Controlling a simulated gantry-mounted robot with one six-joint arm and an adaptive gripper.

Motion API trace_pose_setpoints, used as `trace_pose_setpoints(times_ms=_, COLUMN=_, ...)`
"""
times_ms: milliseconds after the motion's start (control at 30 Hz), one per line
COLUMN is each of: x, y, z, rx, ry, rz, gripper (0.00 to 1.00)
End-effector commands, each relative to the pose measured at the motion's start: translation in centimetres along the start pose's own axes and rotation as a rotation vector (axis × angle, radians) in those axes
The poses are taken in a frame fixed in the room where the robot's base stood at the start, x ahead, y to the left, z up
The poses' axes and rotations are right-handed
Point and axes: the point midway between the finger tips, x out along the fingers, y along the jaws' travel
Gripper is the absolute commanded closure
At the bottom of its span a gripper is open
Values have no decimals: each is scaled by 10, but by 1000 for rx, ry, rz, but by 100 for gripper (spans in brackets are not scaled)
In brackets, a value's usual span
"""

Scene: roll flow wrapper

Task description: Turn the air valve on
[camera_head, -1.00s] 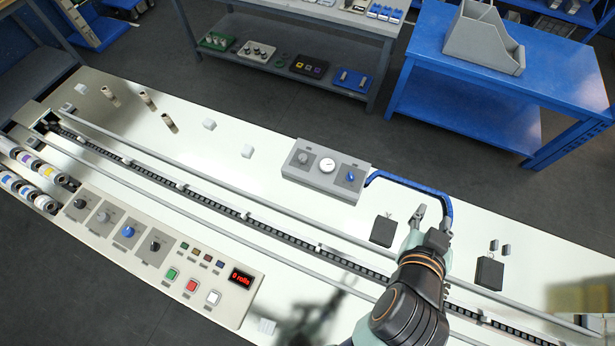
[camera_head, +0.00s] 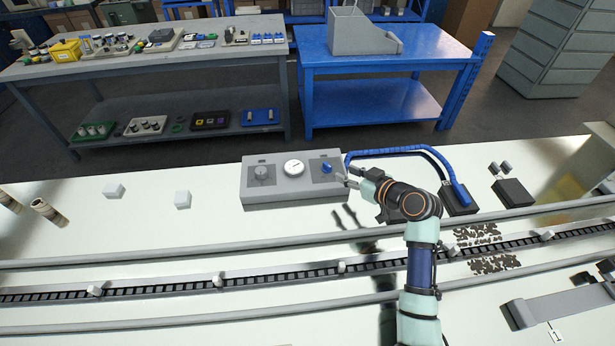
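A grey air unit (camera_head: 290,193) sits on the pale machine bed behind the conveyor. It carries a grey knob (camera_head: 262,173) at the left, a round white gauge (camera_head: 294,168) in the middle and a blue valve knob (camera_head: 327,168) at the right. A blue hose (camera_head: 408,151) runs from its right side. My gripper (camera_head: 347,179) is just right of the blue knob, its fingers pointing left at it. The fingers look parted with nothing between them. I cannot tell whether a fingertip touches the knob.
A conveyor chain (camera_head: 260,277) with rails runs across the front. Dark blocks (camera_head: 513,193) stand at the right, and white blocks (camera_head: 183,199) at the left. A grey shelf table (camera_head: 150,75) and a blue table (camera_head: 380,72) stand behind. The bed left of the unit is mostly clear.

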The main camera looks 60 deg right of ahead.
Motion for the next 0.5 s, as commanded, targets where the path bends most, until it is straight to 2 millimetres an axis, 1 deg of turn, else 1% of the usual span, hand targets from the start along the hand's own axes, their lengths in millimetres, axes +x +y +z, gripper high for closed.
trace_pose_setpoints(times_ms=67, x=7, y=-1, z=0, rx=-1, ry=-1, rz=-2, gripper=61)
trace_pose_setpoints(times_ms=133, x=18, y=-1, z=1, rx=-1, ry=0, rz=-2, gripper=61)
trace_pose_setpoints(times_ms=300, x=52, y=-2, z=2, rx=-1, ry=-1, rz=-2, gripper=61)
trace_pose_setpoints(times_ms=400, x=67, y=-1, z=2, rx=-1, ry=-1, rz=-2, gripper=61)
trace_pose_setpoints(times_ms=500, x=75, y=-2, z=1, rx=-1, ry=-2, rz=-2, gripper=61)
